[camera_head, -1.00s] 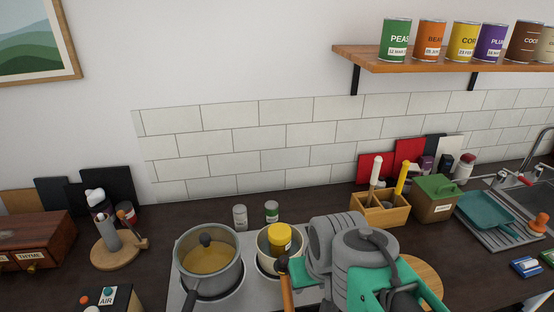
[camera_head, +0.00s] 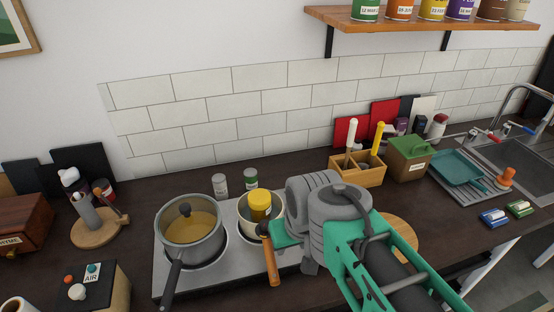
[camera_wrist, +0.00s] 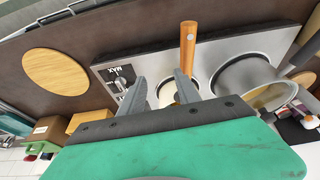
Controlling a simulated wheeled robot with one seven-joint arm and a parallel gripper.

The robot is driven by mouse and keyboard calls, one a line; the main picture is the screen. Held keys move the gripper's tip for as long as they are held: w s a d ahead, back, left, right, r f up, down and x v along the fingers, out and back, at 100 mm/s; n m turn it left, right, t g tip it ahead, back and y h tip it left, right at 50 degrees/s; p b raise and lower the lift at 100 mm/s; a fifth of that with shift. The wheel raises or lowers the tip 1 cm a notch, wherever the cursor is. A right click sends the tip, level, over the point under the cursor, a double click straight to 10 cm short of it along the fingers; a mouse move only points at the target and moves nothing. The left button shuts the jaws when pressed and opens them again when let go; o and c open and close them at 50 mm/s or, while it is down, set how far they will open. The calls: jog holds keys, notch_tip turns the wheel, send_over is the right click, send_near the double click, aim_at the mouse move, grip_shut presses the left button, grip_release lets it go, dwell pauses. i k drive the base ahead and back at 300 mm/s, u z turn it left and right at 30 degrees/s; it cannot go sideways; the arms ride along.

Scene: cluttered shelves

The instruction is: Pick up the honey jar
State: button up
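A jar with a yellow lid (camera_head: 260,203), which looks like the honey jar, sits in or behind the cream pan (camera_head: 245,210) on the hob in the head view. I can read no label on it. The pan also shows in the wrist view (camera_wrist: 167,91), partly behind my fingers, where I cannot make out the jar. My gripper (camera_wrist: 160,92) is open, with its two grey fingers apart and nothing visibly held between them. In the head view my arm stands right of the pan and the fingertips are hidden.
A grey pot (camera_head: 190,234) of yellow food stands left of the pan. The pan's wooden handle (camera_head: 270,262) points toward the front. Two small tins (camera_head: 250,178) stand behind. A round wooden board (camera_head: 400,238) and utensil box (camera_head: 358,172) lie to the right.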

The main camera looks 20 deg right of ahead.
aim_at(260, 203)
jog(key=k, duration=0.5)
jog(key=u, duration=2.85)
jog(key=k, duration=0.95)
jog(key=z, duration=1.1)
jog(key=i, duration=0.5)
